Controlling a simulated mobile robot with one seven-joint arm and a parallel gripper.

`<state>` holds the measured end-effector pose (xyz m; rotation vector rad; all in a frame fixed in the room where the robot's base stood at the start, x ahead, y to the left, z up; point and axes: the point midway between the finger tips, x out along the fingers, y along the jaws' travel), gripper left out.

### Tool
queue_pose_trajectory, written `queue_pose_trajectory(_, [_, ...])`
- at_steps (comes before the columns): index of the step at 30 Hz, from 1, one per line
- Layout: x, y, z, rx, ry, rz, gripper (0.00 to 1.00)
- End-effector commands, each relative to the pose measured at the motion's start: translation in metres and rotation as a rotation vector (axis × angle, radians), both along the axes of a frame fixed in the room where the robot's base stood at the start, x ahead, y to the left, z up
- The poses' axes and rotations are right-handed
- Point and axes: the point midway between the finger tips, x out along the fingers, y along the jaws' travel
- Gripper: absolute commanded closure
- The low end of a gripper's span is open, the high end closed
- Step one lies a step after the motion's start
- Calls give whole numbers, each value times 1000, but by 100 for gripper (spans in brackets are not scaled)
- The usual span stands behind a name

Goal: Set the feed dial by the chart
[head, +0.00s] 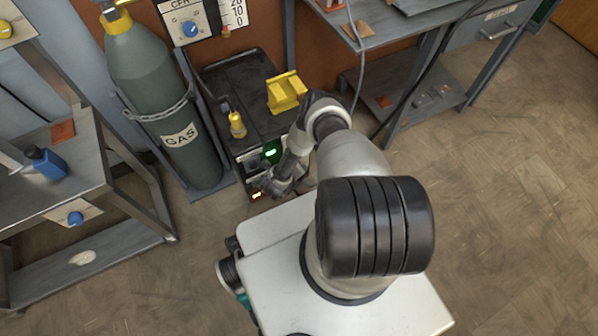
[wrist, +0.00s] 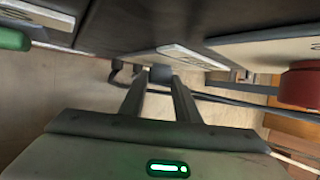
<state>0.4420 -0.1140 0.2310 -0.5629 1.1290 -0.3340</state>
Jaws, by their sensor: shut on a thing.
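My gripper (head: 266,184) is at the lower part of that front. In the wrist view my gripper (wrist: 160,80) has its two fingers close together on a small dark grey knob (wrist: 160,73), which looks like the feed dial. A pale label plate (wrist: 193,58) with faint marks lies beside the knob. The knob's pointer and setting cannot be read. My wrist hides part of the machine front in the head view. I cannot make out the chart.
The grey-green gas cylinder (head: 155,85) is chained left of the machine. A yellow holder (head: 286,92) sits on the machine. A red knob (wrist: 302,86) is close at right in the wrist view. Workbenches stand on both sides; the floor at right (head: 500,190) is clear.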

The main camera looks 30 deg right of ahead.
Motion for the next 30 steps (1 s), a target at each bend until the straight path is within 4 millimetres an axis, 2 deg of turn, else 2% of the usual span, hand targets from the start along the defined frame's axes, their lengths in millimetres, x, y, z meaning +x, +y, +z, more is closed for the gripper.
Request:
queue_pose_trajectory(16, [1, 1, 0, -30, -3, 1, 93])
queue_pose_trajectory(17, [1, 1, 0, -30, -3, 1, 69])
queue_pose_trajectory(20, [1, 1, 0, -30, -3, 1, 52])
queue_pose_trajectory(30, [1, 0, 0, -29, -2, 0, 52])
